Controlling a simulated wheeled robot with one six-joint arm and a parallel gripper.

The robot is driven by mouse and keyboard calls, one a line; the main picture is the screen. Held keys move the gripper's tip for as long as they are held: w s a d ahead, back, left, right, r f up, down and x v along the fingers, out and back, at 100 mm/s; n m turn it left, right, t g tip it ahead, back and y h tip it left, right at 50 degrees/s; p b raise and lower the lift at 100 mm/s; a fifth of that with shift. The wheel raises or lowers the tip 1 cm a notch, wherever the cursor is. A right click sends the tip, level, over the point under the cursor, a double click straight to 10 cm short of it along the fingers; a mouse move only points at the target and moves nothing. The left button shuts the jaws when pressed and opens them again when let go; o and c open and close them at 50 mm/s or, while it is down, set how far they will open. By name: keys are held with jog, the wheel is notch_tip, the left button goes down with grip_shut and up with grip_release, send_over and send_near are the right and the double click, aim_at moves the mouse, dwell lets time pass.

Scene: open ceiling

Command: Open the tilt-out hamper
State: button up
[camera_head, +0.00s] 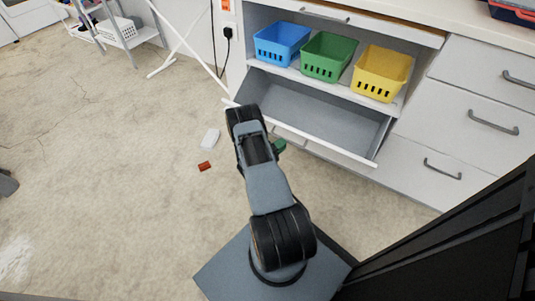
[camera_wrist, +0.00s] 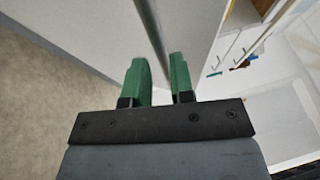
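The tilt-out hamper (camera_head: 318,110) is the wide lower front of the white cabinet, under the shelf of baskets. Its front is tilted outward at the top, and the grey inside shows in the head view. A grey bar handle (camera_head: 290,132) is on its outer face, partly hidden by my arm. My gripper (camera_head: 279,147) is at the outer face of the hamper, by the handle. In the wrist view its green fingers (camera_wrist: 160,80) stand apart, with the grey bar (camera_wrist: 150,25) running down toward the gap between them. Firm contact with the bar is not visible.
Blue (camera_head: 281,43), green (camera_head: 328,57) and yellow (camera_head: 381,73) baskets stand on the shelf above. Closed drawers (camera_head: 455,125) are at the right. A white object (camera_head: 210,138) and a red block (camera_head: 204,166) lie on the floor left of my arm. The left floor is mostly clear.

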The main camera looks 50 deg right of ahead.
jog(key=p+v, duration=0.1)
jog(key=v, duration=0.9)
jog(key=shift+a, duration=0.4)
jog(key=shift+f, duration=0.15)
